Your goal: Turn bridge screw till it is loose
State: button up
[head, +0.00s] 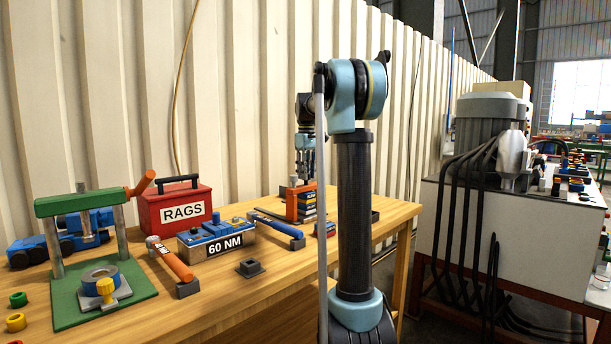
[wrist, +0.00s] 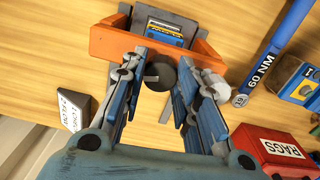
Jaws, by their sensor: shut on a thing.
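The orange bridge (head: 292,205) stands on the workbench over a stack of dark plates (head: 308,211). In the wrist view the bridge (wrist: 110,43) spans the top, with a plate bearing a blue and yellow label (wrist: 170,38) beyond it. The bridge screw shows as a dark round head (wrist: 160,73) in front of the bridge. The screw's thread is hidden.
A red RAGS box (head: 180,211), a blue wrench (wrist: 275,50) marked 60 NM and a green press (head: 95,205) stand on the bench. A small white sign (wrist: 70,110) lies beside my gripper. The corrugated wall is close behind.

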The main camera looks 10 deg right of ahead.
jog(key=o, duration=1.1)
jog(key=shift+r, duration=0.1)
notch_tip(320, 180, up, 12)
jog(key=shift+w+f, duration=0.1)
jog(key=shift+f, duration=0.05)
